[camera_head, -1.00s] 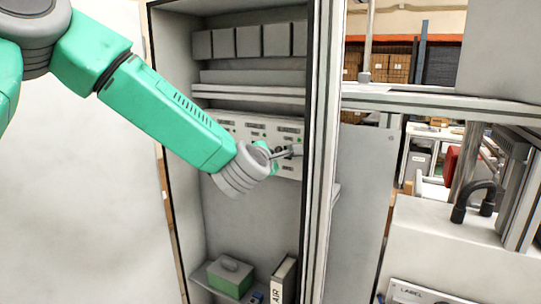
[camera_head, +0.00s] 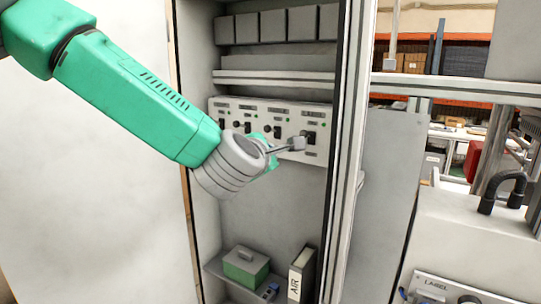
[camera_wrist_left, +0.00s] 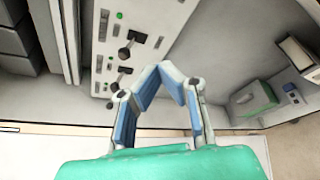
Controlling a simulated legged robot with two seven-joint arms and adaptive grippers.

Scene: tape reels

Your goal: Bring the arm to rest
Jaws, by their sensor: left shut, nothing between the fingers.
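My left arm (camera_head: 140,95) is green with a grey wrist and comes in from the upper left in the head view. My left gripper (camera_head: 297,144) is shut and empty, in front of the switch panel (camera_head: 225,108) inside the open cabinet. In the left wrist view the blue-padded fingers of my left gripper (camera_wrist_left: 163,70) meet at their tips, with nothing between them. The panel (camera_wrist_left: 105,50) with its dark levers and green lamps lies behind and left of them. I cannot tell whether the fingertips touch the panel. My right gripper is out of view.
The cabinet's right frame post (camera_head: 345,150) stands close to the gripper. On the lower shelf are a green and grey box (camera_head: 245,268) and a white and black binder (camera_head: 300,275). A grey machine with a black handle (camera_head: 502,190) stands at right.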

